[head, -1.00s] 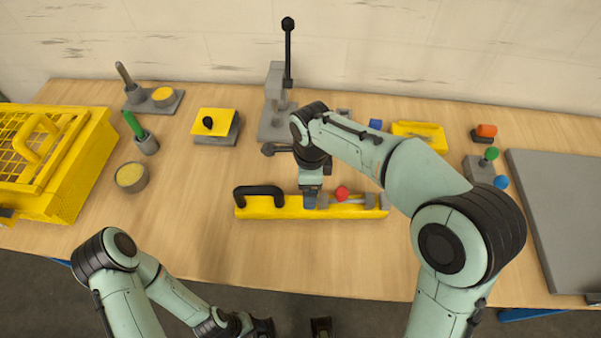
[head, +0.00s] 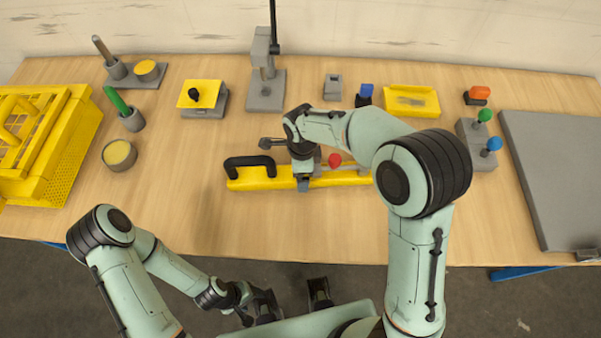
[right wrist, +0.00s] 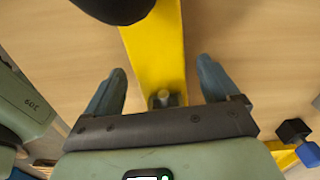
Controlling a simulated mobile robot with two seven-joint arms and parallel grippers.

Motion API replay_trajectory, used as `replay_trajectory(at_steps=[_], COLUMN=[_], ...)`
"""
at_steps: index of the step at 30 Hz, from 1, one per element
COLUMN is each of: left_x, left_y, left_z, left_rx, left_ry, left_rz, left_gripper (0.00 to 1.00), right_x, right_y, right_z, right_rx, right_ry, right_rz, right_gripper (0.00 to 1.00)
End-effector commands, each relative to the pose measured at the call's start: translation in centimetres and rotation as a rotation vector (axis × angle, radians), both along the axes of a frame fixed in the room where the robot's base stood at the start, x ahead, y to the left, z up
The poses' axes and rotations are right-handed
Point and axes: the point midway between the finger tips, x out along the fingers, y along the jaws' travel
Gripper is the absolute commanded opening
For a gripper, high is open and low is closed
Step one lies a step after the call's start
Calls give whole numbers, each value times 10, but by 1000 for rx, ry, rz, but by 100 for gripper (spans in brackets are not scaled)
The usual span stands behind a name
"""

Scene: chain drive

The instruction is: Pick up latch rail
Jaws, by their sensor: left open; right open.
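The latch rail is a long yellow bar (head: 262,184) lying on the wooden table, with a black handle at its left end and a red knob (head: 334,160) right of its middle. It also shows in the right wrist view (right wrist: 158,50), running between the fingers. My right gripper (head: 303,184) is open, pointing down, with its fingers either side of the bar between handle and knob. In the wrist view both fingers (right wrist: 160,88) stand apart from the bar. The right forearm hides part of the rail's right half. My left gripper (head: 292,298) is open and empty, before the table's front edge.
A grey press stand (head: 266,90) and a yellow tray (head: 410,101) stand behind the rail. A yellow basket (head: 45,150) is at far left, a grey plate (head: 550,165) at far right. The table in front of the rail is clear.

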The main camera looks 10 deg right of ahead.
Motion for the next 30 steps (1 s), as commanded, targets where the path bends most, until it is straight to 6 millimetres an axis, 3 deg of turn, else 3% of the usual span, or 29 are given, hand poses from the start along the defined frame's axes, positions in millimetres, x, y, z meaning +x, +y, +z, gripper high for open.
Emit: replay_trajectory(at_steps=[4, 12, 20, 30], left_x=[0, 0, 0, 0], left_y=[0, 0, 0, 0], left_z=[-2, -1, -1, -1], left_rx=[0, 0, 0, 0], left_ry=[0, 0, 0, 0], left_rz=[0, 0, 0, 0], left_gripper=[64, 64, 64, 64], right_x=[0, 0, 0, 1], right_y=[1, 0, 0, 1], right_z=[-16, -18, -18, -13], right_rx=[0, 1, 0, 1], right_ry=[1, -1, -1, -4], right_rz=[1, 0, 0, 1], right_gripper=[88, 88, 5, 5])
